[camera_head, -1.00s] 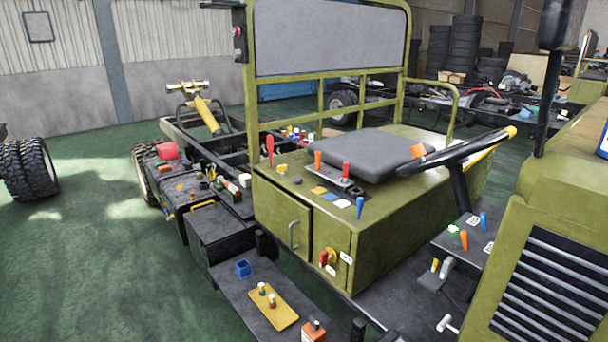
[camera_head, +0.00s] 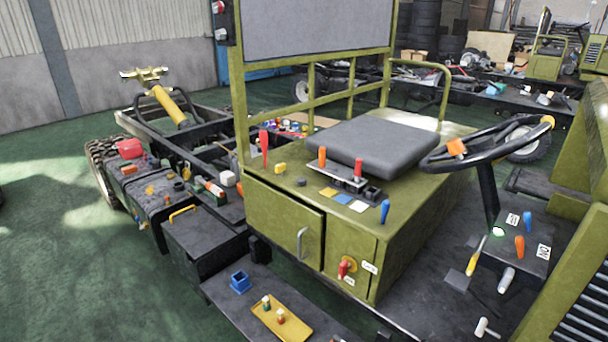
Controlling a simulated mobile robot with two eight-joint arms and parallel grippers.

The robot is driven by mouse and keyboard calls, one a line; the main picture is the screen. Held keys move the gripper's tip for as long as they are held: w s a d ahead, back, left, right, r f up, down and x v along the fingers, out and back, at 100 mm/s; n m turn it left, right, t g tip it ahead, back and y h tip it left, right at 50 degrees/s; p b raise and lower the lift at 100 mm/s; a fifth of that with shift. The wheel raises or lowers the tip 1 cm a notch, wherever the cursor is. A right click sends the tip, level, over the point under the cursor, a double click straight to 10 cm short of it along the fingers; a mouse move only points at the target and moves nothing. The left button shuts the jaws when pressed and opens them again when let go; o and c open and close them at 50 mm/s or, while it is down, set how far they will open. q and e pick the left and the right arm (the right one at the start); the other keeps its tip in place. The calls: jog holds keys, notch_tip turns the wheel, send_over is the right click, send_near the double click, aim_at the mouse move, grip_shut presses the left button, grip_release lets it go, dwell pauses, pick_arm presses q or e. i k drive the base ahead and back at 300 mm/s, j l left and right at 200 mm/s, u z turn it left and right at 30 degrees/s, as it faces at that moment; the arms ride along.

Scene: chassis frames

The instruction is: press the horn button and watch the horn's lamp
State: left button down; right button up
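No part is clearly marked as the horn button or the horn's lamp. The black steering wheel (camera_head: 470,158) stands at the right on a dark column, with an orange piece (camera_head: 456,147) on its near side. Below it is a dark panel (camera_head: 535,262) with a round pale green-white piece (camera_head: 498,233), a blue lever (camera_head: 527,220), an orange lever (camera_head: 519,246) and small white labels too small to read. A red piece (camera_head: 217,7) and a pale piece (camera_head: 221,33) sit on the post at top left. Neither of my grippers is in view.
An olive cab box (camera_head: 320,235) with a grey seat (camera_head: 358,150) and several small levers fills the middle. A dark step (camera_head: 232,290) holds a yellow tray (camera_head: 268,318) and a blue cup (camera_head: 240,282). Green floor (camera_head: 60,250) is clear at left.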

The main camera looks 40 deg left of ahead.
aim_at(301, 181)
jog(key=j+z, duration=0.15)
jog(key=j, duration=0.3)
jog(key=k+j+z, duration=0.15)
jog(key=j, duration=0.25)
jog(key=j+z, duration=0.2)
jog(key=j, duration=0.25)
jog(key=k+j+z, duration=0.15)
jog(key=j, duration=0.25)
jog(key=k+j+z, duration=0.15)
jog(key=j, duration=0.25)
jog(key=k+j+z, duration=0.1)
jog(key=j, duration=0.4)
jog(key=k+j+z, duration=0.1)
jog(key=j, duration=0.4)
